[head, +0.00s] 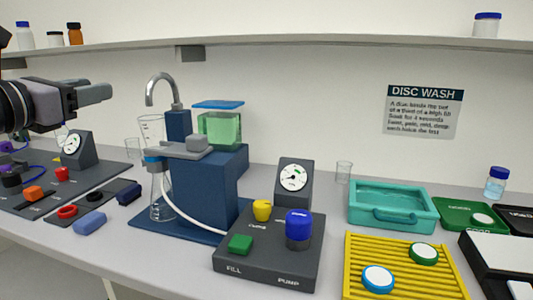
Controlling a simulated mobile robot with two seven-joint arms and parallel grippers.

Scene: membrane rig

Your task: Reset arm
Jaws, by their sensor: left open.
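My left gripper (92,94) shows at the upper left, reaching in from the left edge. Its grey fingers point right, and it is raised above the bench, with nothing seen in it. It is apart from the blue filter rig (207,200) to its right, which has a glass flask, a curved grey spout and a green liquid tank (219,128). My right gripper is not in the picture.
A dark control box (270,262) with knobs and a gauge stands front centre. A yellow rack (400,262) holds white discs; behind it is a teal tray (392,195). A shelf (300,42) with jars runs above. A blue block (89,222) lies on the left bench.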

